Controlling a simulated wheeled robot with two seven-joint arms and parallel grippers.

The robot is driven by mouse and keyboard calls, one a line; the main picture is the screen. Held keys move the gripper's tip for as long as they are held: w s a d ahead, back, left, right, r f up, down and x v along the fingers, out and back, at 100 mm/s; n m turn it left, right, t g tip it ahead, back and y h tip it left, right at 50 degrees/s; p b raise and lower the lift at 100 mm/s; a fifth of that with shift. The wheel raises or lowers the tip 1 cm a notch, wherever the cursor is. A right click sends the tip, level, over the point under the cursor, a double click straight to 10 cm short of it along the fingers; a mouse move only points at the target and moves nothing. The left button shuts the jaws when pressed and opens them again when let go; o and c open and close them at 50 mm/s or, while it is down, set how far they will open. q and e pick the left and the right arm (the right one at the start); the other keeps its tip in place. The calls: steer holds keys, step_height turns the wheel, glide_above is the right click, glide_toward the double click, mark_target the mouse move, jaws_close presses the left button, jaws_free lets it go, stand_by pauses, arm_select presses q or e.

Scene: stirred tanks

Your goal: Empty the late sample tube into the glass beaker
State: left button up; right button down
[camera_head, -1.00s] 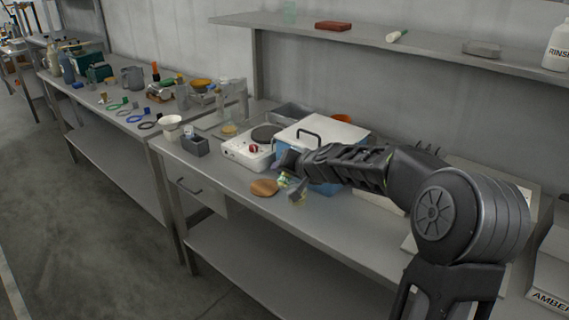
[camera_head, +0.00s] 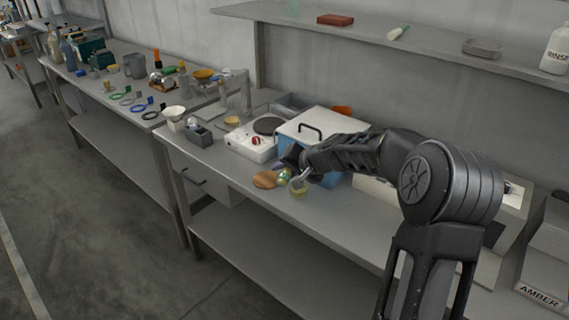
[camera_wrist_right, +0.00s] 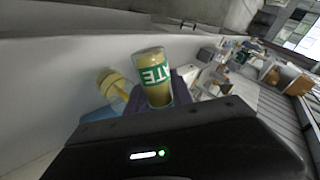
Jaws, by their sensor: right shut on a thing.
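My right gripper (camera_head: 296,160) is over the front part of the near bench, beside the blue box. It is shut on the late sample tube (camera_wrist_right: 154,78), whose green band with white letters "ATE" shows in the wrist view. The tube has olive-yellow contents and is tilted. In the head view, a small clear vessel with yellowish contents (camera_head: 298,189), likely the glass beaker, stands just below the gripper. A small yellow-green thing (camera_head: 284,176) is beside it. In the wrist view, a yellow object (camera_wrist_right: 112,84) is left of the tube; I cannot tell what it is. My left gripper is not in view.
A round wooden disc (camera_head: 265,179) lies left of the vessel. Behind stand the blue box with a white lid (camera_head: 322,125) and a white hotplate (camera_head: 246,144). A grey holder (camera_head: 199,136) is farther left. The bench front to the right is clear.

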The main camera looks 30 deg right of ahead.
arm_select(q)
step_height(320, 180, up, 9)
steer(key=p, duration=0.9)
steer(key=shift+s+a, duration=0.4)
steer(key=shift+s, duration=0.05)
arm_select(e)
steer(key=shift+s+a+r+m+g+y, duration=0.2)
steer(key=shift+m+g+y, duration=0.35)
steer(key=shift+y, duration=0.4)
steer(key=shift+w+a+r+m+g+y, duration=0.1)
steer(key=shift+r+m+g+y, duration=0.2)
steer(key=shift+m+g+y, duration=0.45)
steer(key=shift+s+a+r+m+g+y, duration=0.15)
steer(key=shift+r+m+g+y, duration=0.2)
steer(key=shift+y, duration=0.75)
steer(key=shift+f, duration=0.1)
steer(key=shift+d, duration=0.1)
